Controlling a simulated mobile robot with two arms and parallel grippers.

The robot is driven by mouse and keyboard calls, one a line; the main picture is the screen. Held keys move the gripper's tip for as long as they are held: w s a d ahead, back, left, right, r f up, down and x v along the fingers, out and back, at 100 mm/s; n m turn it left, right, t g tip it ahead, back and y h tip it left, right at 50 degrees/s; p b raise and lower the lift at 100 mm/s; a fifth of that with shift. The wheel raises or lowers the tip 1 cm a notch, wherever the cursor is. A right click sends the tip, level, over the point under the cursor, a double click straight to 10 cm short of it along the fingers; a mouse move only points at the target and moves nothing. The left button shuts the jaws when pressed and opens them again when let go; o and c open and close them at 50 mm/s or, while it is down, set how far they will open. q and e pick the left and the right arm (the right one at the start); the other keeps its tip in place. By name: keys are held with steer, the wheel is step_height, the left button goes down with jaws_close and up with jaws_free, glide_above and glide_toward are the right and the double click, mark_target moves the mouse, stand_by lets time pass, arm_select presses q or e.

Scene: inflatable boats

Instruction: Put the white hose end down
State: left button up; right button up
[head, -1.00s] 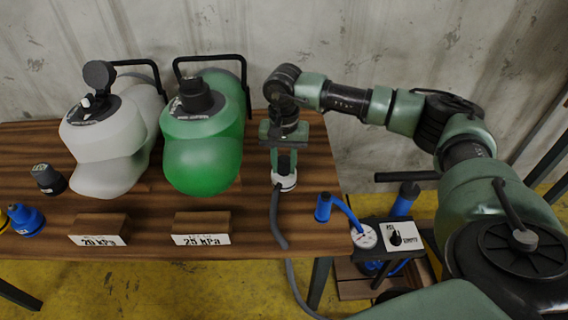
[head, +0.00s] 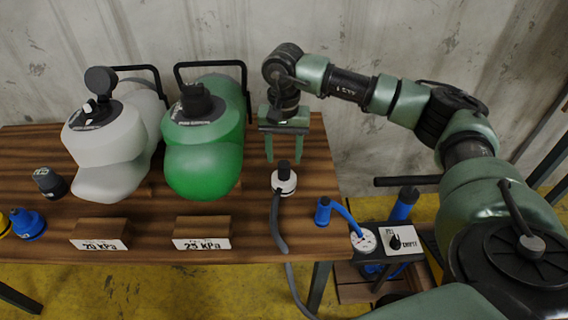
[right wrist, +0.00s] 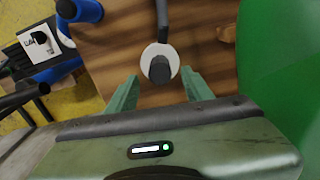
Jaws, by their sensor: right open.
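The white hose end (head: 284,184) stands on the wooden table, right of the green boat, with its black top up and a grey hose (head: 277,222) running from it toward the front edge. My right gripper (head: 284,160) is open and empty, just above and behind the hose end. In the right wrist view the white hose end (right wrist: 175,56) lies just beyond the open fingertips (right wrist: 162,82), apart from them. My left gripper is not in view.
A green boat (head: 204,155) and a white boat (head: 105,150) stand left, behind blocks labelled 25 kPa (head: 202,243) and 20 kPa (head: 100,245). A blue fitting (head: 322,210) and a pump with a gauge (head: 364,240) are at the right. Dark and blue caps sit far left.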

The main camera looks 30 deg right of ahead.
arm_select(q)
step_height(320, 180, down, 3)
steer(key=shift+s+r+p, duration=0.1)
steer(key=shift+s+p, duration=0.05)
steer(key=shift+p, duration=0.2)
arm_select(e)
step_height(320, 180, up, 6)
steer(key=shift+r, duration=0.2)
stand_by(0.4)
